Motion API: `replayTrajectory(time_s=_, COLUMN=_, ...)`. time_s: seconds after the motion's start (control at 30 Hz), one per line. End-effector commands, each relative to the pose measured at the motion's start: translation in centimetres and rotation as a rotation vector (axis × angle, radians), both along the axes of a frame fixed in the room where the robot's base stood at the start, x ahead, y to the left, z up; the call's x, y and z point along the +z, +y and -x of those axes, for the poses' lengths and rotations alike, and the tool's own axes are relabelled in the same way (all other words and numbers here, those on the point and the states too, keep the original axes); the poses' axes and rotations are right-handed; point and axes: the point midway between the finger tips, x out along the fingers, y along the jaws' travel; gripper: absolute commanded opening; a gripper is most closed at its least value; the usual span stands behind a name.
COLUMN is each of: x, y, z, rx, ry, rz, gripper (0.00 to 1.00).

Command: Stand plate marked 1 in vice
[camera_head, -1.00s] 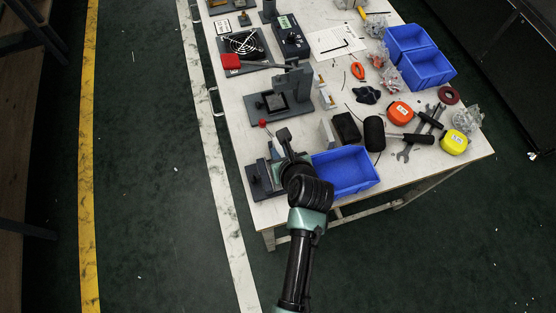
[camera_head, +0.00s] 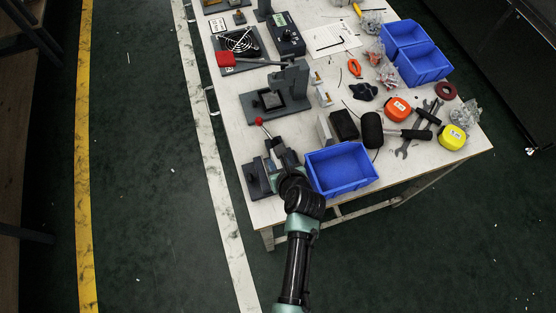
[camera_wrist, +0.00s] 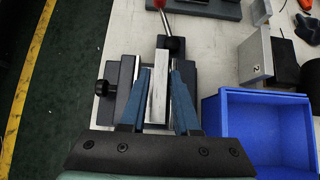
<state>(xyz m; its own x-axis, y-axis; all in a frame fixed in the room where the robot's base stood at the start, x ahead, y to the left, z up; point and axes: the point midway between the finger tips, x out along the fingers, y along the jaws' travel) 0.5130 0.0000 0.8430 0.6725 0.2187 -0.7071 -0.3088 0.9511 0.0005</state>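The vice (camera_head: 256,178) is a dark grey block at the table's near left corner. In the wrist view the vice (camera_wrist: 124,75) lies below my gripper (camera_wrist: 161,72), with a black knob on its left. A light grey metal plate (camera_wrist: 158,88) shows edge-up between my two blue fingers, which close in on both its sides. The plate is over the vice's jaw gap; I cannot tell how deep it sits. No number is readable on it. In the head view my gripper (camera_head: 281,154) hides the plate and part of the vice.
A blue bin (camera_head: 340,168) stands just right of my gripper. Another upright grey plate (camera_wrist: 255,60) stands behind it, beside black blocks. A red-knobbed lever (camera_head: 259,121) rises behind the vice. A grey press (camera_head: 290,92) stands farther back. The floor left of the table is clear.

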Motion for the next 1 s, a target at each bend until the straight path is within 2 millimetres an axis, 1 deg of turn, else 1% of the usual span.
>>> replayTrajectory(time_s=0.03, x=0.0, y=0.0, z=0.0, rx=0.000, ry=0.000, rz=0.000, gripper=0.41)
replayTrajectory(time_s=0.07, x=0.0, y=0.0, z=0.0, rx=0.000, ry=0.000, rz=0.000, gripper=0.47)
replayTrajectory(time_s=0.1, x=0.0, y=0.0, z=0.0, rx=0.000, ry=0.000, rz=0.000, gripper=0.50)
replayTrajectory(time_s=0.33, x=0.0, y=0.0, z=0.0, rx=0.000, ry=0.000, rz=0.000, gripper=0.50)
replayTrajectory(time_s=0.47, x=0.5, y=-0.1, z=0.2, rx=-0.001, ry=0.000, rz=0.001, gripper=0.50)
replayTrajectory(time_s=0.57, x=1.1, y=-0.3, z=0.9, rx=-0.001, ry=0.001, rz=0.000, gripper=0.50)
replayTrajectory(time_s=0.63, x=1.9, y=-0.5, z=1.5, rx=-0.002, ry=0.000, rz=0.001, gripper=0.50)
replayTrajectory(time_s=1.0, x=6.7, y=-2.0, z=6.1, rx=-0.001, ry=0.001, rz=0.002, gripper=0.50)
